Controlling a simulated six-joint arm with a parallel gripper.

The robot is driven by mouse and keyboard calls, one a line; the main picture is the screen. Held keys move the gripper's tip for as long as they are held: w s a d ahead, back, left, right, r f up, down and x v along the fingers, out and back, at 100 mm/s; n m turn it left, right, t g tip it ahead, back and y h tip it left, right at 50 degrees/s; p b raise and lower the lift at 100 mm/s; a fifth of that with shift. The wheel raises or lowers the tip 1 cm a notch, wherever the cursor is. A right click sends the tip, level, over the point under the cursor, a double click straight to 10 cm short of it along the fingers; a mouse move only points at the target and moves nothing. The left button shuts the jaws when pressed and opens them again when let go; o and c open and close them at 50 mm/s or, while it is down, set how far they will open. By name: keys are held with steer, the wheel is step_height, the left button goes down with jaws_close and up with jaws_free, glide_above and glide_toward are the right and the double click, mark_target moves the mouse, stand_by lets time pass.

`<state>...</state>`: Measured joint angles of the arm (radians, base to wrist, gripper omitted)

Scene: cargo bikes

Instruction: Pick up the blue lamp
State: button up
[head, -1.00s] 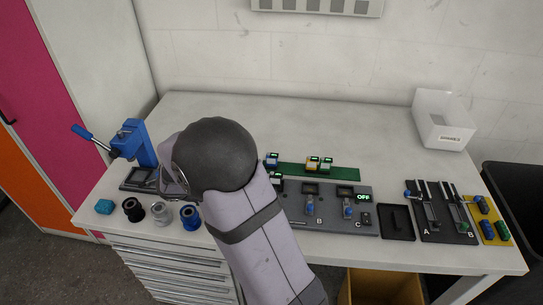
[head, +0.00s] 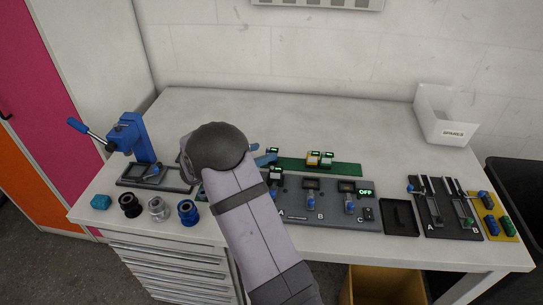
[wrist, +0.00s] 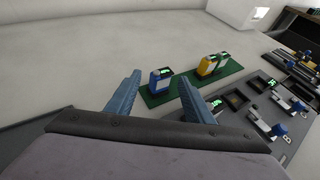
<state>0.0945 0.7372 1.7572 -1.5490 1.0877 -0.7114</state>
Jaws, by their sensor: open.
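In the wrist view the blue lamp (wrist: 158,83), a small block with a white upper part, stands at the left end of the green board (wrist: 182,88) beside a small lit display. My gripper (wrist: 160,80) is open, its two blue fingers apart and empty. The lamp appears beyond the fingertips, in the gap between them. In the head view a blue finger of my gripper (head: 262,158) reaches toward the left end of the board and partly covers the lamp's area. Whether they touch cannot be told.
A yellow lamp (wrist: 207,66) and a pale lamp (wrist: 222,61) stand farther right on the board. A grey switch panel (head: 330,213) lies in front. A blue press (head: 130,140) stands left, a white bin (head: 445,128) right. The table behind the board is clear.

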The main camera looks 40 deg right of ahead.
mark_target(272, 149)
steer(key=shift+p+x, duration=0.85)
steer(key=shift+x, duration=1.75)
steer(key=shift+r, duration=0.1)
steer(key=c, duration=0.9)
